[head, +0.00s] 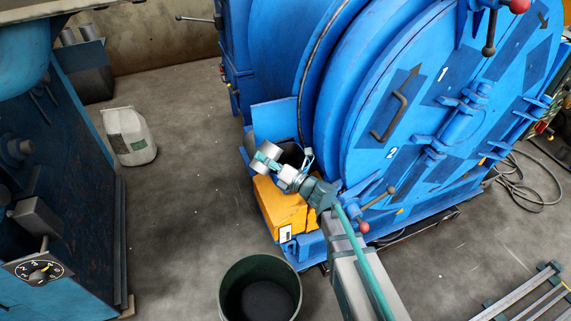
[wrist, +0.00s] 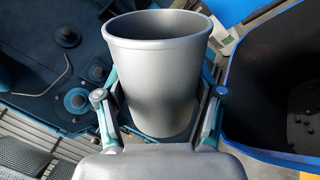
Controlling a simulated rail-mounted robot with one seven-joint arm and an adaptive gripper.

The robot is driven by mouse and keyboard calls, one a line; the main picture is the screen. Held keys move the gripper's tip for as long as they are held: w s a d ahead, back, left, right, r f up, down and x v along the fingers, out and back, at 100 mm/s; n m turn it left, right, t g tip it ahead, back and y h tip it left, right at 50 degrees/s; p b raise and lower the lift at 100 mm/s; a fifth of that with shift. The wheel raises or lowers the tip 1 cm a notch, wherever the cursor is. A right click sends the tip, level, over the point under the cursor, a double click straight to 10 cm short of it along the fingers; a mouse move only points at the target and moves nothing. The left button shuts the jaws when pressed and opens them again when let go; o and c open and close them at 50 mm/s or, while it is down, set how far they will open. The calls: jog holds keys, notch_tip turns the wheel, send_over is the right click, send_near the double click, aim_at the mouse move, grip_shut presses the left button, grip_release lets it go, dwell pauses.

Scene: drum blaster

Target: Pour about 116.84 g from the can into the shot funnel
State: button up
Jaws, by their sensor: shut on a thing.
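The can is a plain grey metal cup. In the wrist view, the can (wrist: 157,70) sits between the two teal-jointed fingers of my gripper (wrist: 160,98), which is shut on it. Its mouth is at the top of that view; the inside shows only in part, and I cannot tell what it holds. In the head view, my gripper (head: 266,158) and the can (head: 251,166) are beside the shot funnel (head: 291,154), a dark-lined blue hopper on the blue machine. In the wrist view, the funnel (wrist: 270,95) lies right of the can, with several small dark balls inside.
The large blue drum machine (head: 400,110) fills the right side, with a yellow box (head: 283,207) low on its front. A dark green bin (head: 232,295) stands on the floor in front. A white sack (head: 130,135) is at left; the floor between is clear.

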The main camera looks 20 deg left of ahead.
aim_at(259, 172)
jog(key=shift+w+f+n+b, duration=0.1)
jog(key=shift+f+n+b, duration=0.4)
jog(key=shift+f+n, duration=0.2)
jog(key=n, duration=0.1)
jog(key=s+r+n, duration=0.1)
jog(key=n, duration=0.1)
jog(key=shift+s+a+r+g+b, duration=0.1)
jog(key=shift+a+r+g+b, duration=0.1)
jog(key=shift+g+b, duration=0.15)
jog(key=shift+s+a+f+n+g+b, duration=0.1)
jog(key=shift+s+n+g+b, duration=0.2)
jog(key=shift+n+b, duration=0.25)
jog(key=shift+s+a+f+n+h+b, duration=0.2)
jog(key=shift+f+n+h+b, duration=0.15)
jog(key=shift+n, duration=0.2)
jog(key=f+n+b, duration=0.1)
jog(key=s+f+n+b, duration=0.1)
jog(key=b, duration=0.1)
jog(key=shift+a+f+n, duration=0.2)
jog(key=shift+f+n, duration=0.05)
jog(key=shift+n, duration=0.05)
jog(key=shift+s+a+f+n+b, duration=0.1)
jog(key=shift+s+a+n+b, duration=0.15)
jog(key=shift+n+b, duration=0.6)
